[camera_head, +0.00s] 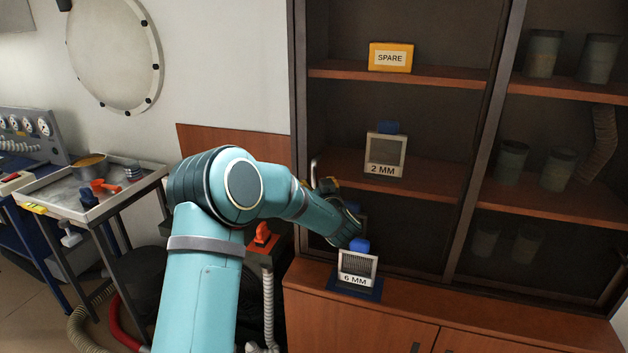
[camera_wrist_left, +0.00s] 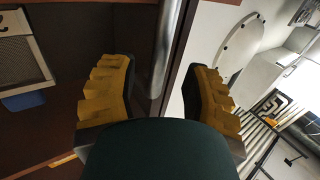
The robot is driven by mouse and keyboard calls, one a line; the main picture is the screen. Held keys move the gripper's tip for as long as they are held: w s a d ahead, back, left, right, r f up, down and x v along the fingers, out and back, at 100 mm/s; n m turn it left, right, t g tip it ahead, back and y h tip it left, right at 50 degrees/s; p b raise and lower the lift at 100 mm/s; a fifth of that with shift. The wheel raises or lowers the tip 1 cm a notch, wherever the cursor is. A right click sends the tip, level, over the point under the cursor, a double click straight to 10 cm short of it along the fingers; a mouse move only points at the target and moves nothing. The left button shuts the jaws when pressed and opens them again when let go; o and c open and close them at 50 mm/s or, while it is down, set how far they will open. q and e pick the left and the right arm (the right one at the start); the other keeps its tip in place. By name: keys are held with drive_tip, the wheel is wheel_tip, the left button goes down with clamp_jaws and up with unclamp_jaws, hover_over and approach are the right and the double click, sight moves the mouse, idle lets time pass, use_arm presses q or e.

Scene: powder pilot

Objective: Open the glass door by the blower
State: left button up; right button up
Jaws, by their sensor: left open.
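The glass door (camera_head: 435,110) is the left one of a dark-framed wooden cabinet, and it looks closed. Its upright metal handle (camera_head: 313,172) is at the door's left edge, partly hidden by my left gripper (camera_head: 326,186). In the left wrist view, the silver handle (camera_wrist_left: 166,45) runs between the yellow-padded fingers of my open left gripper (camera_wrist_left: 158,95). I cannot tell whether either finger touches it. An orange-topped machine (camera_head: 262,236), perhaps the blower, stands behind my left arm, mostly hidden. My right gripper is not in view.
A 6 MM sieve (camera_head: 358,267) stands on a blue mat (camera_head: 345,287) on the ledge, close to my left forearm. Behind the glass are a 2 MM sieve (camera_head: 385,153) and a yellow SPARE box (camera_head: 390,58). A tray table (camera_head: 70,205) and hoses (camera_head: 120,320) are at left.

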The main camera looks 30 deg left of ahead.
sight(315, 181)
use_arm(q)
drive_tip(key=shift+x, duration=1.75)
clamp_jaws()
drive_tip(key=shift+d, duration=0.15)
